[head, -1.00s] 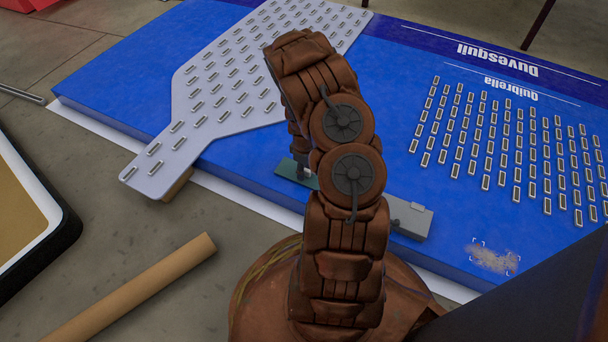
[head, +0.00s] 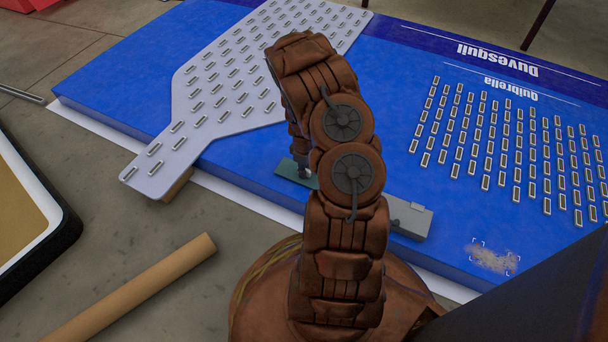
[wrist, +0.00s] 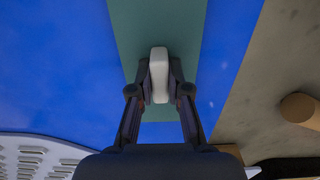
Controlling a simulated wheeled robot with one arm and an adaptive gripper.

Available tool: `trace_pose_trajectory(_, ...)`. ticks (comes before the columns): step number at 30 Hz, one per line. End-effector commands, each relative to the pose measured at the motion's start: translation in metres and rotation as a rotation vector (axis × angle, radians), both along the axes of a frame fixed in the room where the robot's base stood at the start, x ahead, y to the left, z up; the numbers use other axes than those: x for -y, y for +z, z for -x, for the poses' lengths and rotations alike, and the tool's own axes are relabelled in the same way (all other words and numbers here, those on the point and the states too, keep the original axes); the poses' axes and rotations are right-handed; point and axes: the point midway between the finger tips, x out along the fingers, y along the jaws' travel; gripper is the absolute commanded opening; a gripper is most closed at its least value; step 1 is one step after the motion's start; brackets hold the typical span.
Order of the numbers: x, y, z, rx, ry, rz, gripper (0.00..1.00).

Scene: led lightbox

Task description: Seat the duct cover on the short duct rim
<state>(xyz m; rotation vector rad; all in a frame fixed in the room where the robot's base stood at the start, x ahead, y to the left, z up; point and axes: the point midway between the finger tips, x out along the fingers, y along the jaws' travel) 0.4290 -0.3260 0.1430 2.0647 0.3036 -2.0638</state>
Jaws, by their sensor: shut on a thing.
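My gripper (wrist: 159,80) is shut on a small pale block (wrist: 159,66) in the wrist view. The block stands in front of a flat teal plate (wrist: 186,35), which looks like the duct cover with the block as its grip. In the head view the teal plate (head: 287,169) shows by the front edge of the blue board, partly hidden by my arm. A grey duct piece (head: 408,215) with a small raised end lies right of my arm, its left part hidden. I cannot tell which rim is the short one, or whether the plate touches anything.
The blue board (head: 240,185) carries a pale slotted panel (head: 190,110) at left and rows of small slots (head: 500,150) at right. A cardboard tube (head: 130,290) lies on the floor. A black-edged tray (head: 68,230) stands at far left.

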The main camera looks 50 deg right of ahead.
Motion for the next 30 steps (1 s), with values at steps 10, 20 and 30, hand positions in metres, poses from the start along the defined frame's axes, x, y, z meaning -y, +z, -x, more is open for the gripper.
trace_pose_trajectory(10,0.0,-0.001,0.0,-0.001,0.0,-0.001,0.0)
trace_pose_trajectory(20,0.0,0.002,0.0,-0.001,0.0,-0.001,0.0)
trace_pose_trajectory(30,0.0,0.011,0.0,0.0,-0.001,-0.001,0.0)
